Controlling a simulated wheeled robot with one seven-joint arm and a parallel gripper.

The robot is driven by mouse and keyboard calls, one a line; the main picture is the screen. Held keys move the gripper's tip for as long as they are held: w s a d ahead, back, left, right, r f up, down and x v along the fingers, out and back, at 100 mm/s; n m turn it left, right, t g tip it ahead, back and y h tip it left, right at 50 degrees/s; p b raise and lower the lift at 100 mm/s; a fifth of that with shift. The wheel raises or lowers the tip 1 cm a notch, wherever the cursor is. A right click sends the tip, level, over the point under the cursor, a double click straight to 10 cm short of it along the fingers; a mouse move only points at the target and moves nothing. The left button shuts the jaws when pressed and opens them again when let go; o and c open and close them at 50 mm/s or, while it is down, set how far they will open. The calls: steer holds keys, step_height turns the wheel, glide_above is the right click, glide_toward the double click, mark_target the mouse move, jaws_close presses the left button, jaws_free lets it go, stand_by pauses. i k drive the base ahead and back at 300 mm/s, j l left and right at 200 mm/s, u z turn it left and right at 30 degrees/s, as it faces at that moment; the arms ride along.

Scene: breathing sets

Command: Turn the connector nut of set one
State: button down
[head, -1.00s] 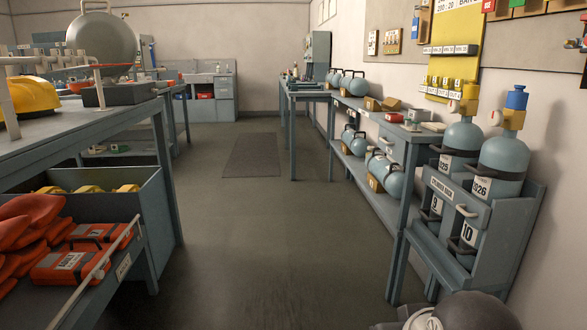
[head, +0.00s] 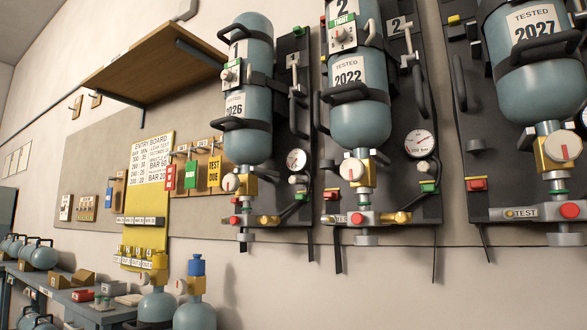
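The leftmost breathing set hangs on a dark backplate on the wall. I take it for set one, though its number plate (head: 292,62) is hard to read. Its blue-grey cylinder (head: 252,138) hangs valve down. A brass valve block (head: 241,185) with a white knob (head: 230,182) is below the cylinder. Lower, a brass fitting (head: 268,220) lies sideways beside a red button (head: 234,220). It may be the connector nut; I cannot tell for sure. A round gauge (head: 297,159) is to the right. My gripper is not in view.
Set two (head: 361,122), marked 2, hangs to the right, with a third set (head: 543,92) beyond. A wooden shelf (head: 150,62) juts out at upper left. Below stand two loose cylinders (head: 196,313) and a bench (head: 92,312). A yellow entry board (head: 147,205) hangs left.

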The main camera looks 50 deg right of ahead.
mark_target(245, 237)
steer(key=k+l+z, duration=0.15)
steer(key=z, duration=1.2)
